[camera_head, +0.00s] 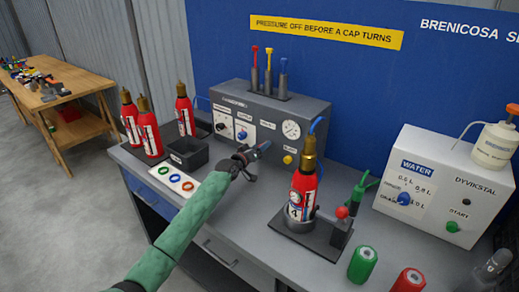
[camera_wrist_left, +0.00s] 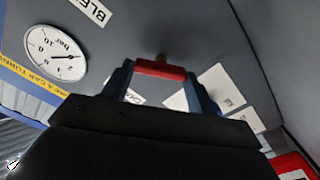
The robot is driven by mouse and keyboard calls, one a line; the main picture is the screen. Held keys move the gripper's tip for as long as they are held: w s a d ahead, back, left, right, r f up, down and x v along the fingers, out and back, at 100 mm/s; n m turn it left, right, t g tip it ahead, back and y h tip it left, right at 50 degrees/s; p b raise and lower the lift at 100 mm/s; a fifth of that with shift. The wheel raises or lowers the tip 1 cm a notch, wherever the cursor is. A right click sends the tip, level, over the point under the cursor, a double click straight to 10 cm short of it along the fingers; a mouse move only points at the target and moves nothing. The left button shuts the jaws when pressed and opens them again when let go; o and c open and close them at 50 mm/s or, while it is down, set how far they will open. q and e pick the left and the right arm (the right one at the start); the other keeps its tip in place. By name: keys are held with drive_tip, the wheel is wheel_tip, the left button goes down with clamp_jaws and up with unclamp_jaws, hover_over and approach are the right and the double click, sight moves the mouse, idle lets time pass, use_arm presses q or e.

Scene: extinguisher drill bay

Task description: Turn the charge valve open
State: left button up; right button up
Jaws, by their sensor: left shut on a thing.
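My left gripper (camera_head: 264,146) reaches across the bench to the front of the grey control panel (camera_head: 255,120). In the left wrist view its blue fingers are shut on a red bar handle (camera_wrist_left: 161,70). A small brass stem (camera_wrist_left: 160,57) shows behind the handle at the panel face. I take this handle for the charge valve; its label is mostly hidden by the gripper. The handle lies roughly crosswise between the fingers. A grey shape (camera_head: 495,262) at the lower right of the head view may be my right gripper; its fingers are not clear.
A red extinguisher (camera_head: 303,190) stands in a holder right of my left arm. More red extinguishers (camera_head: 148,133) stand at the left. A pressure gauge (camera_head: 291,129) and yellow knob (camera_head: 288,159) are on the panel. A white water unit (camera_head: 432,190) stands at the right.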

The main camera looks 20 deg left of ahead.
use_arm(q)
drive_tip(key=shift+a+f+n+p, duration=0.1)
drive_tip(key=shift+n+p, duration=0.5)
drive_tip(key=shift+n, duration=2.35)
drive_tip(key=shift+a+f+n+p, duration=0.1)
drive_tip(key=shift+n+p, duration=0.5)
drive_tip(key=shift+n, duration=2.35)
drive_tip(key=o, duration=1)
use_arm(e)
wheel_tip(320, 180, down, 7)
drive_tip(key=s+d, duration=0.1)
drive_tip(key=shift+s+d+f, duration=0.2)
drive_tip(key=shift+s+d, duration=0.05)
drive_tip(key=shift+s, duration=0.15)
drive_tip(key=shift+d, duration=0.1)
